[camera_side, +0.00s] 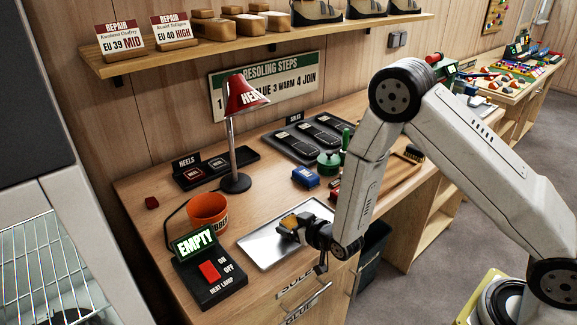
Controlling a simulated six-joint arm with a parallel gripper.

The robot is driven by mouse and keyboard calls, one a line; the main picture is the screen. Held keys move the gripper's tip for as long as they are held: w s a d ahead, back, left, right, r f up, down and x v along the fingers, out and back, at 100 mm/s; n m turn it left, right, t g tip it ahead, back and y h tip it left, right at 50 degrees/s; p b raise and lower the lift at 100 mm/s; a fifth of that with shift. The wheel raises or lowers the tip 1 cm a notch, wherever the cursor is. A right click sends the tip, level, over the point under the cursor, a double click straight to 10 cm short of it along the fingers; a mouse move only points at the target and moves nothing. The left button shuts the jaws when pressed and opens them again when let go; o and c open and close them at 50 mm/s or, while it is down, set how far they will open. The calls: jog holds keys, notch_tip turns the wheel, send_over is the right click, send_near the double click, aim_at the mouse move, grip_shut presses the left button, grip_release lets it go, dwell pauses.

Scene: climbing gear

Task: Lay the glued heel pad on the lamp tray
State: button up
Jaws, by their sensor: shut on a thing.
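The lamp tray (258,247) is a shallow silver metal tray near the front of the bench. My gripper (292,228) reaches in from the right, over the tray's right part. It is shut on a small piece with an amber-yellow top, which looks like the glued heel pad (289,222). I cannot tell whether the pad touches the tray or is a little above it. My gripper and wrist hide part of the tray's right side. The rest of the visible tray surface is bare.
A red lamp (243,97) stands behind the tray. An orange tub (207,210) and the heat-lamp switch box (208,275), with an "EMPTY" sign (195,241), are left of the tray. A heels tray (215,168) and soles tray (308,139) lie farther back.

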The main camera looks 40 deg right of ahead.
jog(key=shift+f, duration=0.4)
jog(key=o, duration=0.9)
jog(key=shift+o, duration=0.2)
jog(key=shift+r, duration=0.15)
jog(key=v, duration=1.2)
jog(key=shift+w+d+r, duration=0.1)
